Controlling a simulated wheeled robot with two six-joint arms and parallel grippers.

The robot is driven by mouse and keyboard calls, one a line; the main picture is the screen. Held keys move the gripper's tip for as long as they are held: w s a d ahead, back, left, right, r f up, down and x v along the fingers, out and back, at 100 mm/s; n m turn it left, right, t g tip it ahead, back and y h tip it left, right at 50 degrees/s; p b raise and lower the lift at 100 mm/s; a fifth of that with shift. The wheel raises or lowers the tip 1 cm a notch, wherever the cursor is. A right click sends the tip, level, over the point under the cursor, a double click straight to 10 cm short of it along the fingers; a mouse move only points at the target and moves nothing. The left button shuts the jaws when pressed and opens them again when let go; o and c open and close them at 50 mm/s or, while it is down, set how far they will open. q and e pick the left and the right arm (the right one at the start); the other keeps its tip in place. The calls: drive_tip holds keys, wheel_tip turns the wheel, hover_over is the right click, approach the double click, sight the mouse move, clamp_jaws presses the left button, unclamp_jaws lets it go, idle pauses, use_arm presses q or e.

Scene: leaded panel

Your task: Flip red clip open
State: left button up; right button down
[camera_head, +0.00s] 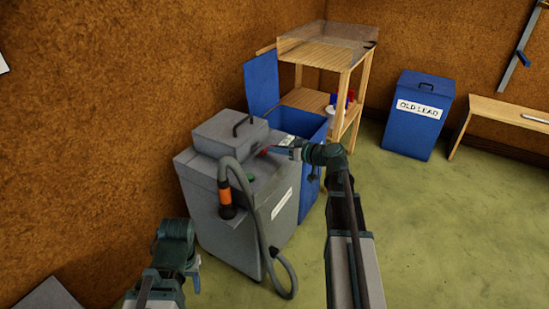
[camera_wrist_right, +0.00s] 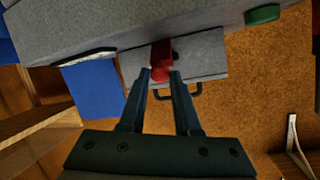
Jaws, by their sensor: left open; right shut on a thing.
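In the head view only a small bit of red (camera_head: 262,152) shows, at the tips of my right gripper (camera_head: 272,150). In the right wrist view my right gripper (camera_wrist_right: 160,75) has its two fingertips on either side of the clip's end and is shut on it. The clip's angle is hard to judge. My left gripper (camera_head: 195,277) is open and empty at the lower left, apart from the machine; its fingers are partly hidden.
A hose (camera_head: 258,215) with an orange cuff (camera_head: 225,196) hangs on the machine's front. A blue bin with an open lid (camera_head: 262,80) stands just behind. A wooden shelf (camera_head: 345,98) and an OLD LEAD bin (camera_head: 418,120) are further back. The green floor at right is clear.

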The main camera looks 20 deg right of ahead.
drive_tip(key=b, duration=0.1)
drive_tip(key=f+t+y+b, duration=0.1)
drive_tip(key=b, duration=0.1)
drive_tip(key=shift+s+d+f, duration=0.1)
drive_tip(key=shift+s+f, duration=0.2)
use_arm(q)
wheel_tip(320, 180, down, 5)
drive_tip(key=shift+d+f+b, duration=0.1)
drive_tip(key=shift+b, duration=0.4)
use_arm(e)
drive_tip(key=shift+t, duration=0.3)
drive_tip(key=c, duration=0.9)
unclamp_jaws()
drive_tip(key=shift+d, duration=0.1)
drive_tip(key=shift+s, duration=0.1)
use_arm(q)
drive_tip(key=shift+r+p, duration=0.95)
drive_tip(key=shift+p, duration=0.05)
use_arm(e)
drive_tip(key=v, duration=1.3)
drive_tip(key=shift+s+d, duration=0.2)
drive_tip(key=shift+s, duration=0.05)
